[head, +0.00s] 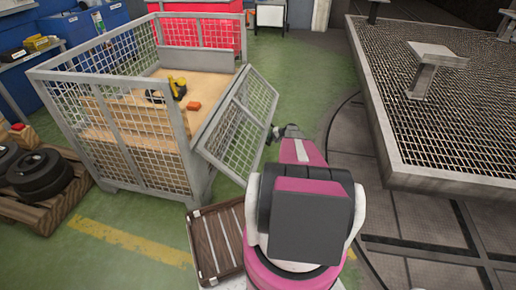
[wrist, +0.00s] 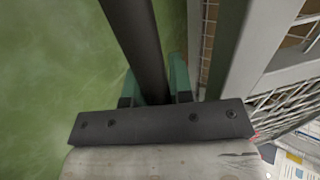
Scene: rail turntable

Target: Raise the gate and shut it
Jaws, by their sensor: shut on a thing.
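The gate (head: 238,128) is a grey-framed mesh panel on the right side of a mesh cage crate (head: 196,172). It is tilted outward from the crate, neither upright nor hanging straight down. My gripper (head: 274,133) is at the gate's outer right edge in the head view. In the wrist view, the teal fingers of my gripper (wrist: 158,85) are on either side of a dark bar (wrist: 132,25) that looks like the gate's frame rail. The exact contact is partly hidden by the gripper body.
A brown slatted box (head: 217,240) lies close to my base. Tyres on a pallet (head: 40,175) stand left. A raised grated platform (head: 440,110) is right. Green floor (head: 310,75) is clear behind the gate.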

